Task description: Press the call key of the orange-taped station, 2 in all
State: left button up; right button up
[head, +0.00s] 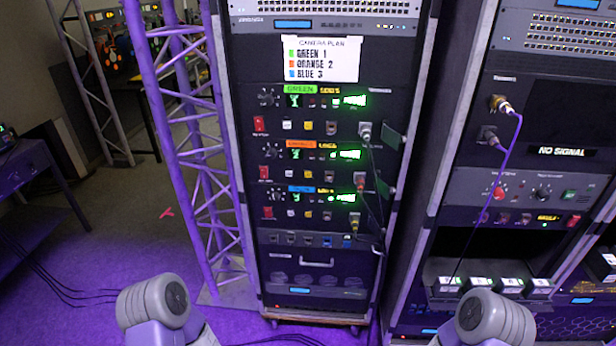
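The orange-taped station (310,156) is the middle of three similar panels in the central rack. Its orange label (301,144) sits at its top, beside lit green displays. Below are a red switch (264,173), a pale key (287,175), an orange-yellow key (308,175) and a darker key (329,174). The lettering is too small to tell which is the call key. A cable plug (360,182) is at its right end. Only rounded grey links of my arms show at the bottom; neither gripper is in view.
The green-taped station (300,90) is above and the blue-taped station (301,190) below. A card (321,59) reads camera plan: green 1, orange 2, blue 3. A purple-lit truss (185,130) stands left of the rack. Another rack (500,187) stands right. Cables hang beside the stations.

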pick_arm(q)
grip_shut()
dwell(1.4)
